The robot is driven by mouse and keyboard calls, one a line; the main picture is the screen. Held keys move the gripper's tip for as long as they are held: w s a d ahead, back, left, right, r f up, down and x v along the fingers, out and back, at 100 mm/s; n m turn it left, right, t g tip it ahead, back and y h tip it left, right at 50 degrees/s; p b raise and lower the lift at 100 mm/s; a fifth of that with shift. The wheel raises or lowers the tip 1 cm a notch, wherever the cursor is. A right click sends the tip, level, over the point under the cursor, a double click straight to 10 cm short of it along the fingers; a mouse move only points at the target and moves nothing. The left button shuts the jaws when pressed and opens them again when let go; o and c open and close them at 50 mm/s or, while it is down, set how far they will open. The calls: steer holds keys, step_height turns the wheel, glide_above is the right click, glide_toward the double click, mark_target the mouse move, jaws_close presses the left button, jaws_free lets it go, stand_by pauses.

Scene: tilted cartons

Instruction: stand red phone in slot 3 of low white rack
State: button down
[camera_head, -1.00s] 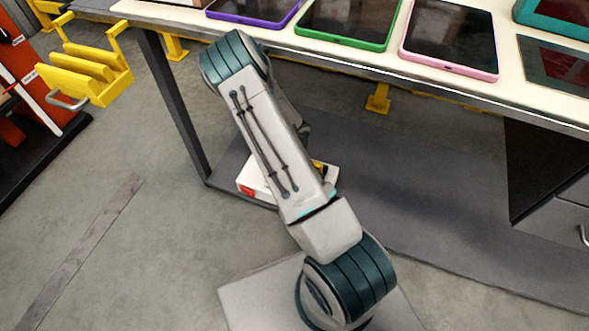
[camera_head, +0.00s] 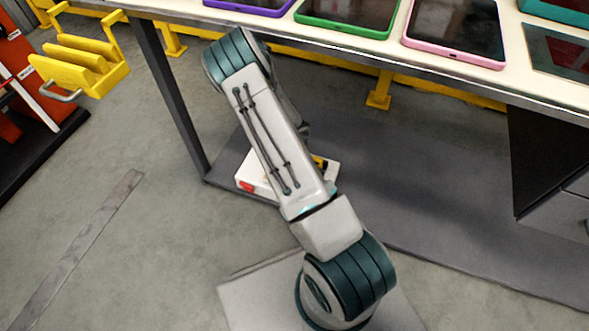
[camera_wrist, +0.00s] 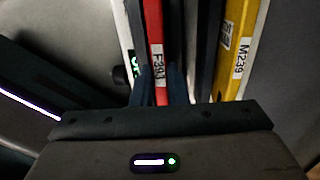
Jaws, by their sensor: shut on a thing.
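The red phone (camera_wrist: 155,40) shows edge-on in the wrist view, with a white label on its edge. My gripper (camera_wrist: 161,82) is shut on it, with a dark finger on each side. The low white rack (camera_head: 258,178) stands on the grey lower shelf in the head view, partly hidden behind my arm. In the wrist view a white strip with green marks, perhaps part of the rack, lies just left of the phone. Slot numbers cannot be read, and whether the phone's lower end is in a slot cannot be told. My gripper is hidden in the head view.
A yellow item (camera_wrist: 238,50) labelled M239 stands right of the red phone, with a gap between. Above the rack, the table (camera_head: 480,76) carries a purple, a green (camera_head: 345,31) and a pink tablet (camera_head: 455,56). A yellow holder (camera_head: 80,65) is at left.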

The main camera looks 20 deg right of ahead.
steer(key=shift+f, duration=0.3)
stand_by(0.6)
steer(key=c, duration=1.3)
jaws_free()
steer(key=shift+c, duration=0.2)
steer(key=shift+r, duration=0.1)
